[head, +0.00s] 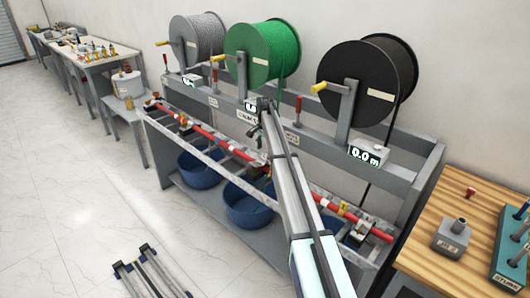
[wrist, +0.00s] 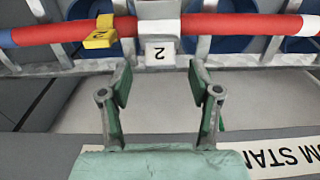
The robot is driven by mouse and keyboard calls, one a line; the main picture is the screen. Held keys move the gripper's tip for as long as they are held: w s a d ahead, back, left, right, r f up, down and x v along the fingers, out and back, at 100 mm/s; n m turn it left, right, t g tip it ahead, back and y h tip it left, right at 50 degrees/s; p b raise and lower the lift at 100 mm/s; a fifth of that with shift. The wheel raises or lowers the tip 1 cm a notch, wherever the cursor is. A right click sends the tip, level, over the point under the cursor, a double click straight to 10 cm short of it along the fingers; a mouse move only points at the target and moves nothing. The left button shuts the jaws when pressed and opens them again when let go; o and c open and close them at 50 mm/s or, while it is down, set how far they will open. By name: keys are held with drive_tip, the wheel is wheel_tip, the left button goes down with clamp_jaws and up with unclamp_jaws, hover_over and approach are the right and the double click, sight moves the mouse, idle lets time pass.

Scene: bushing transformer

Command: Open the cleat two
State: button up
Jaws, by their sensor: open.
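My gripper (wrist: 160,85) is open, with nothing between its two green-padded fingers in the wrist view. Ahead of it is a white plate (wrist: 159,52) marked 2, seen upside down. A red bar (wrist: 240,25) with a white band runs across behind the plate. A yellow tag (wrist: 101,35), also marked 2, sits on the bar left of the plate. The fingertips look apart from the plate and bar. In the head view my gripper (head: 257,132) is at the rack below the green reel. I cannot tell which part is cleat two; my arm covers part of the rack.
Grey (head: 198,38), green (head: 265,52) and black (head: 368,80) reels stand on the grey rack (head: 430,165). Blue tubs (head: 248,210) sit on its lower shelf. A wooden table (head: 440,275) is at right. The floor at left is mostly clear.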

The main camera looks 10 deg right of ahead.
sight(265, 153)
drive_tip(key=shift+f+p, duration=0.35)
drive_tip(key=shift+f, duration=1.45)
drive_tip(key=shift+s, duration=0.1)
clamp_jaws()
